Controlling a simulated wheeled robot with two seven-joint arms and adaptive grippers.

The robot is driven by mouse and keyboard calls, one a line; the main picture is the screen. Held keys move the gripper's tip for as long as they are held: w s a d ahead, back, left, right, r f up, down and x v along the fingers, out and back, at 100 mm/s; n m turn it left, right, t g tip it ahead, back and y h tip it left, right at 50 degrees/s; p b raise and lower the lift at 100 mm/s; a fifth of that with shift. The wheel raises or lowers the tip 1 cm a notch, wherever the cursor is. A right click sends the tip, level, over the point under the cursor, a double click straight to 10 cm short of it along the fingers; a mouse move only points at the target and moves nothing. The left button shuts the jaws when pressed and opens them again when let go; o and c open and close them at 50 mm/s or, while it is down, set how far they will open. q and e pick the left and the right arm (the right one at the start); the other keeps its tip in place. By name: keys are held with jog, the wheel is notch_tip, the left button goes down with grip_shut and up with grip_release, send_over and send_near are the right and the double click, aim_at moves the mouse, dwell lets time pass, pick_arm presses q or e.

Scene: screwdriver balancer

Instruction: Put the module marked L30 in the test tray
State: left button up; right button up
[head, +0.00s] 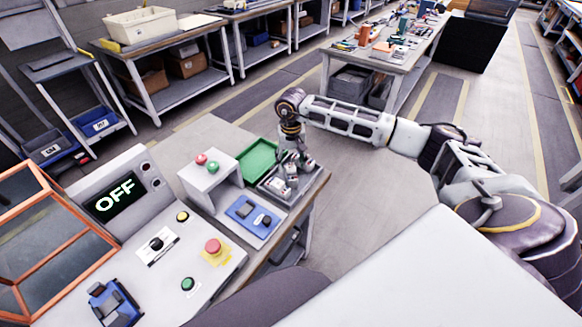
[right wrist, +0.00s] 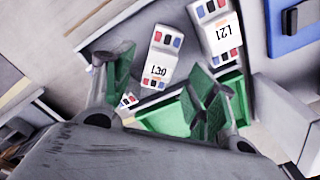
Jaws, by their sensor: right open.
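The module marked L30 (right wrist: 160,58) is white with red and blue terminals. It lies in the grey bin (right wrist: 100,42) in the right wrist view, between and just beyond my open right fingers (right wrist: 163,78). The fingers have green pads and hold nothing. A white module marked L21 (right wrist: 217,35) lies to its right, and part of another module (right wrist: 128,100) shows by the left finger. In the head view my right gripper (head: 291,158) is over the grey bin (head: 303,188). The green tray (head: 257,160) stands beside the bin; it also shows in the right wrist view (right wrist: 172,118). My left gripper is not in view.
A blue fixture (head: 250,215) sits just in front of the bin. A white stand (head: 208,180) with red and green buttons is to the left. A console with an OFF display (head: 115,197) and a red stop button (head: 213,246) fills the near left.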

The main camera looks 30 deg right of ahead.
notch_tip(320, 180, up, 8)
dwell(0.5)
dwell(0.5)
